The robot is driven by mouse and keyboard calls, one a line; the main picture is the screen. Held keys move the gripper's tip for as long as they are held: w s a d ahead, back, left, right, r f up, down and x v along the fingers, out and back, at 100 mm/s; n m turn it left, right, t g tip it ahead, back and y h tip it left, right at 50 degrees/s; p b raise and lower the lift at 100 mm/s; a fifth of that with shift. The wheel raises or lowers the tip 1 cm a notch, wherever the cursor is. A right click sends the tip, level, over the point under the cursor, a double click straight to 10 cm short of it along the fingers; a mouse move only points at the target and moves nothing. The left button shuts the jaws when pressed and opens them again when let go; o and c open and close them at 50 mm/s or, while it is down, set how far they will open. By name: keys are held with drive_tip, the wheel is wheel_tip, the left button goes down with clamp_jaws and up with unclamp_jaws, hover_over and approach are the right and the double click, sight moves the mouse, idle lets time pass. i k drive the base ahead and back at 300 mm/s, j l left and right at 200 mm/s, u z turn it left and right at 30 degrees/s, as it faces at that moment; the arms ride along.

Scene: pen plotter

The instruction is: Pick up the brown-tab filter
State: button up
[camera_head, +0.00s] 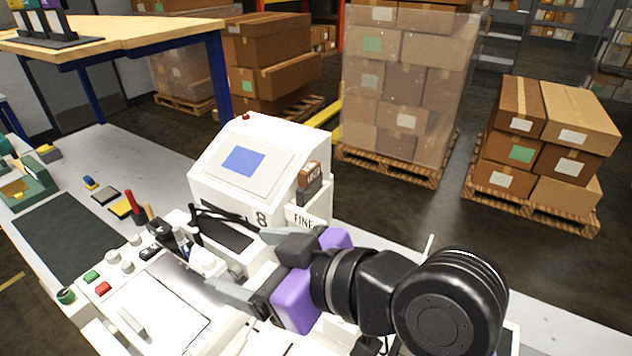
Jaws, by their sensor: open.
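A small block with a brown top and a dark lower part, which looks like the brown-tab filter (310,176), stands upright at the right side of the white machine (203,174), above a label reading "FINE". My gripper (237,260) is open, with its grey fingers spread and pointing left. It is in front of and below the brown-topped block in the picture, clearly apart from it. I see nothing between the fingers. My gripper and arm hide part of the machine's lower front.
The machine has a blue screen (243,162), a red knob and black cables near my fingers. Buttons (103,288) and a white panel lie front left. A dark mat (62,238) and small parts lie on the grey bench. Boxes on pallets (540,205) stand behind.

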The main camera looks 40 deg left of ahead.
sight(309, 176)
drive_tip(key=i+j, duration=0.15)
drive_tip(key=i, duration=0.75)
